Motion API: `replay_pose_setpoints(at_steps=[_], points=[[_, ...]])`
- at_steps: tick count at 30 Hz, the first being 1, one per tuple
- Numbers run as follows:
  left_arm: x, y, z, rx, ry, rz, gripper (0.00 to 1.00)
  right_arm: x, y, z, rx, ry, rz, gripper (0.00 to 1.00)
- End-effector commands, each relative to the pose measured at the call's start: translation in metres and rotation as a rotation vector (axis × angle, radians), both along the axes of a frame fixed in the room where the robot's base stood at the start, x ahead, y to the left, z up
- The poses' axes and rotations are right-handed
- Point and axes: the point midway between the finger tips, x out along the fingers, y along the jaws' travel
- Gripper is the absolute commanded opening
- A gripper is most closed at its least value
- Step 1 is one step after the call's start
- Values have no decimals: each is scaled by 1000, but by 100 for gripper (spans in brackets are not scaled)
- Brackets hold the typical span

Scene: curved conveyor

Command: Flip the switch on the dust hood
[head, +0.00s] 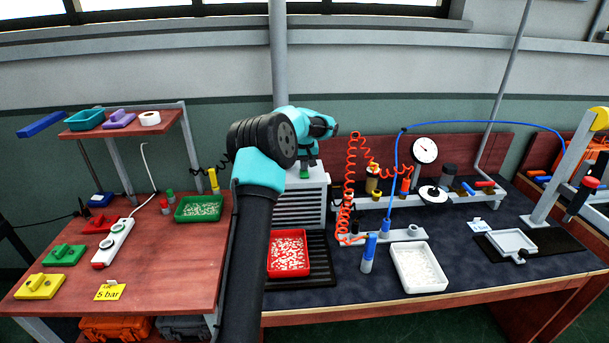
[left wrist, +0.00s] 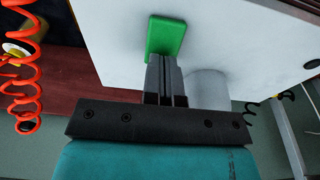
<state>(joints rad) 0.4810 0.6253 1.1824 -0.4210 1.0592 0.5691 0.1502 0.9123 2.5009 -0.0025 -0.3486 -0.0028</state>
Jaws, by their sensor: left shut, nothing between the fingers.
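The dust hood (head: 298,205) is a pale grey box with a louvred front on the bench behind my left arm. It fills much of the left wrist view as a pale panel (left wrist: 240,45). Its switch, a small green block (head: 304,174), shows on top of the hood, and large in the left wrist view (left wrist: 165,36). My left gripper (left wrist: 164,62) is shut and empty, with its fingertips right at the switch's near edge. I cannot tell whether they touch. In the head view the left wrist hides most of the fingers. My right gripper is not in view.
A red tray (head: 287,273) of pellets sits before the hood. Orange coiled hose (head: 351,190) hangs close to its right; a grey upright pipe (head: 278,50) rises behind. A white tray (head: 436,284) and blue-capped bottle (head: 368,262) stand right. A red-brown table (head: 170,270) is at left.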

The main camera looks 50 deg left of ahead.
Motion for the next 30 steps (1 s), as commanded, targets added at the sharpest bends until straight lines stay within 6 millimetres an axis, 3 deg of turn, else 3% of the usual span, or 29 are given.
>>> replay_pose_setpoints(at_steps=[18, 30], points=[[0, 0, -6, -2, 1, 0, 0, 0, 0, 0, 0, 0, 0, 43], [0, 0, 17, 0, -1, 0, 0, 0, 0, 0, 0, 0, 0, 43]])
